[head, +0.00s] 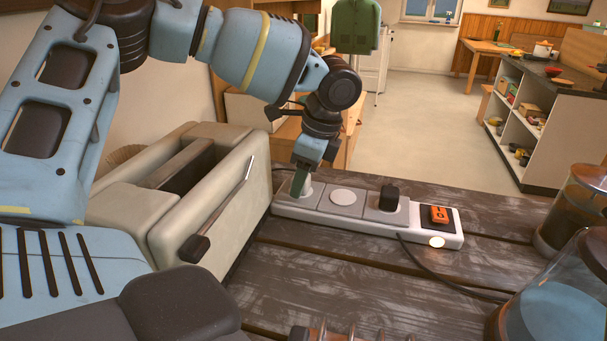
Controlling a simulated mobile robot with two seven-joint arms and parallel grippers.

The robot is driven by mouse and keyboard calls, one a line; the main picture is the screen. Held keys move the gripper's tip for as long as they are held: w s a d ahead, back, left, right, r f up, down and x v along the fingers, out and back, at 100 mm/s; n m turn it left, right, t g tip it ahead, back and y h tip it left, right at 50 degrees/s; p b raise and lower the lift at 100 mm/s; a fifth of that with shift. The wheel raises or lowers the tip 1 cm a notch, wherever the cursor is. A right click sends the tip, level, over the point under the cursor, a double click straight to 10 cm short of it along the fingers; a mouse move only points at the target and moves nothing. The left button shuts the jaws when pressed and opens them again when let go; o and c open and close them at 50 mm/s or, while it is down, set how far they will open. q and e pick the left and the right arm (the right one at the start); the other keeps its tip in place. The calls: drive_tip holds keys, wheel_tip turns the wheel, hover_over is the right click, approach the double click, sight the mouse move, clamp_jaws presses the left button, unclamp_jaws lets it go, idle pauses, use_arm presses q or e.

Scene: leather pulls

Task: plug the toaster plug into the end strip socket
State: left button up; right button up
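A white power strip (322,220) lies on the dark wooden table behind and right of the toaster (228,212). Its left end socket is largely covered by my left gripper (301,187), which points down with its greenish fingertips at that socket. A pale shape shows beside the fingertips; I cannot tell whether it is the toaster plug or the socket face. A thin cord runs behind the toaster towards this spot. Whether the fingers are closed on a plug is hidden. My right gripper is not in view.
The middle socket (343,197) is bare. A black plug (389,197) stands in the socket right of it, beside an orange switch (439,214). A dark cord (432,272) crosses the table. Glass jars (565,285) stand at the right; the table's middle is clear.

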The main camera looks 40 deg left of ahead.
use_arm(q)
drive_tip(key=shift+o, duration=0.9)
drive_tip(key=v, duration=0.8)
drive_tip(key=shift+b, duration=0.3)
drive_tip(key=shift+f, duration=0.1)
